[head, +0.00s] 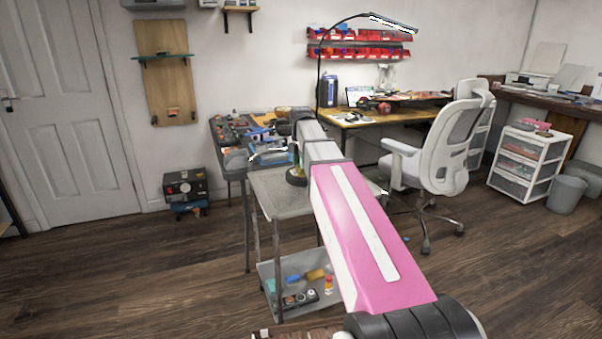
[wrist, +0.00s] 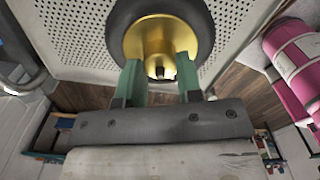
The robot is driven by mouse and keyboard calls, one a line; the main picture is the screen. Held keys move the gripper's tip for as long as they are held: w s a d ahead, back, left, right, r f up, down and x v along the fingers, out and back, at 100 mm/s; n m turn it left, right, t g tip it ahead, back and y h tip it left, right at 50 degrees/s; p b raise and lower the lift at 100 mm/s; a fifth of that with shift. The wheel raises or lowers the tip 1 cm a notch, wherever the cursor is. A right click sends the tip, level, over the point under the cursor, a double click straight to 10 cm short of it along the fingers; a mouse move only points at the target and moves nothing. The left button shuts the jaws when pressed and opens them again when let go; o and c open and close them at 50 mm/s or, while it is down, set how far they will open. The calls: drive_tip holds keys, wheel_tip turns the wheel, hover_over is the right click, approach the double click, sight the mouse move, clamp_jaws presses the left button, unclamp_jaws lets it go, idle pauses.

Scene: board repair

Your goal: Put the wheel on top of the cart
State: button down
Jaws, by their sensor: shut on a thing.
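The wheel, with a dark tyre and a gold hub, shows in the wrist view (wrist: 120,28) and small in the head view (head: 296,179). My gripper (wrist: 157,72) has green fingers shut on the wheel's gold hub; it also shows in the head view (head: 296,158), partly hidden by my arm. The cart (head: 268,206) has a grey perforated top, which fills the background behind the wheel in the wrist view (wrist: 72,40).
The cart's lower shelf (head: 268,270) holds several small items. A cluttered workbench (head: 227,165) stands behind the cart, and a desk (head: 400,117) is at the back. A grey office chair (head: 440,160) stands to the right. The cart top around the wheel looks clear.

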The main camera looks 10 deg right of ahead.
sight(301, 172)
drive_tip(key=shift+f, duration=2)
drive_tip(key=shift+f, duration=0.1)
drive_tip(key=c, duration=0.8)
unclamp_jaws()
wheel_tip(301, 172, up, 12)
drive_tip(key=shift+r, duration=0.1)
